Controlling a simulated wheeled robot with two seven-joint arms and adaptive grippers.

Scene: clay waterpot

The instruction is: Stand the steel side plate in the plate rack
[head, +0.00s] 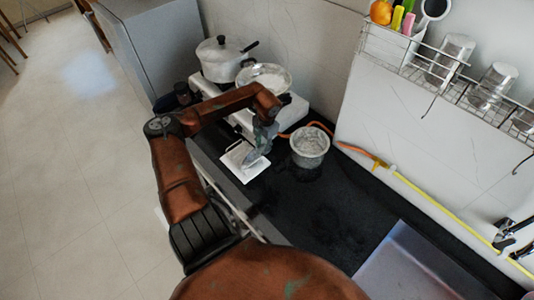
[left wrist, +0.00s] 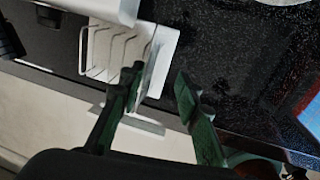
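The white wire plate rack (left wrist: 113,48) stands on a pale base at the counter's front edge. In the head view the pale base (head: 238,171) shows under my left gripper (head: 256,152). In the left wrist view my left gripper (left wrist: 158,92) has its two dark green fingers well apart, with the rack just beyond them. I see nothing clamped between the fingers. A flat grey strip (left wrist: 145,123) shows behind the fingers; I cannot tell what it is. My right gripper is not in view.
A steel pot (head: 310,143) stands just right of the rack. A lidded pot (head: 219,59) and a shallow metal dish (head: 265,78) sit on the stove behind. An orange hose (head: 319,126) runs along the wall. The black counter (head: 320,205) is clear towards the sink (head: 420,270).

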